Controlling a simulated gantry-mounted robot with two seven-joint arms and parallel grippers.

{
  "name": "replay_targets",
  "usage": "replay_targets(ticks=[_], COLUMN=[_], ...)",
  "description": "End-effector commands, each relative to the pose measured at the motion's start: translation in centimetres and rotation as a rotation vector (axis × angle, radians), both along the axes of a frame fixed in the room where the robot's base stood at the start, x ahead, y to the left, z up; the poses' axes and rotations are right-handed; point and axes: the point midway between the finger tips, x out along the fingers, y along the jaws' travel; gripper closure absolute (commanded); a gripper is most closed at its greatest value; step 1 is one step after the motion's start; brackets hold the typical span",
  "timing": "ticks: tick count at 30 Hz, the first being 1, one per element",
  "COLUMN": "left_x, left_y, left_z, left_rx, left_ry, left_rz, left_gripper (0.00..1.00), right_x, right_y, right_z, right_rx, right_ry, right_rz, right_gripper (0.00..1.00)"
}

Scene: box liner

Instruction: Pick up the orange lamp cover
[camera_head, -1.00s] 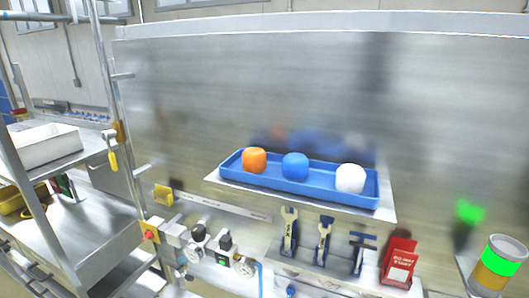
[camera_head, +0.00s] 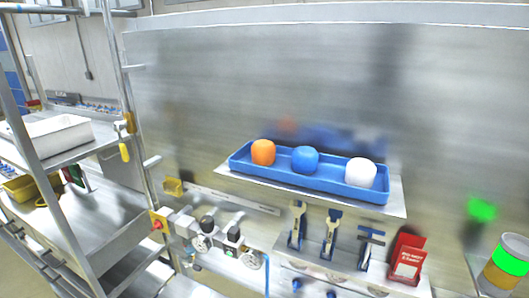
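The orange lamp cover (camera_head: 263,152) is a small rounded piece at the left end of a long blue tray (camera_head: 325,184). A blue cover (camera_head: 305,160) sits in the middle of the tray and a white cover (camera_head: 361,172) at its right end. All three stand apart from each other. The tray rests on a metal shelf (camera_head: 397,207) fixed to the steel back panel. Neither of my grippers is in the head view.
Valves and gauges (camera_head: 202,240) are at lower left. A metal rack with a white bin (camera_head: 50,133) stands at left. A light with a green band (camera_head: 510,262) is at lower right.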

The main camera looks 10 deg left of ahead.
Motion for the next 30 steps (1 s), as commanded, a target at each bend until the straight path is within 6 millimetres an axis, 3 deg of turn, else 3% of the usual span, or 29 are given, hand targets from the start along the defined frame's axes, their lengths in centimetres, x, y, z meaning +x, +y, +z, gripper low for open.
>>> replay_targets(ticks=[9, 19, 30], left_x=[-0.02, -0.02, 0.86], left_y=[0.26, 0.27, -0.15], left_z=[-0.01, 0.0, 0.17], left_rx=[0.011, 0.011, 0.008], left_ry=[-0.001, -0.001, -0.025], left_rz=[-0.007, -0.008, -0.024], left_gripper=[0.57, 0.07, 0.07], right_x=[0.01, 0.02, 0.01], right_y=[0.0, 0.0, 0.01], right_z=[0.03, 0.04, -0.11], right_rx=[0.0, 0.0, 0.0], right_ry=[-0.001, -0.001, -0.001], right_rz=[0.0, 0.0, 0.0], right_gripper=[0.08, 0.08, 0.08])
